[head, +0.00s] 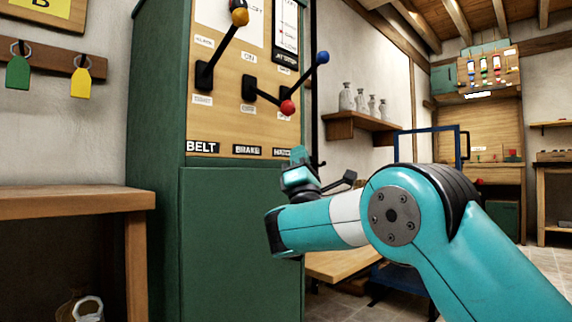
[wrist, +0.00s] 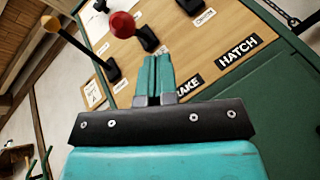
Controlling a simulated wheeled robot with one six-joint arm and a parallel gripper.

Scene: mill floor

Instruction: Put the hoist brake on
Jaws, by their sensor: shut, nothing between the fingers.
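The brake lever has a red knob (head: 287,107) and is the middle of three levers on a green cabinet's wooden panel. It slopes down from its black base, toward the OFF label (head: 248,108); the ON label (head: 249,56) is above. The BRAKE label (head: 247,150) is below. My gripper (head: 298,153) is below the red knob in the head view, apart from it as far as I can tell. In the wrist view my gripper (wrist: 157,57) has its teal fingers together and empty, near the red knob (wrist: 122,25).
The belt lever with a yellow knob (head: 240,17) points up on the left. The hatch lever with a blue knob (head: 323,57) points up on the right. A wooden bench (head: 75,202) stands left of the cabinet (head: 235,240). A shelf with bottles (head: 360,122) hangs behind.

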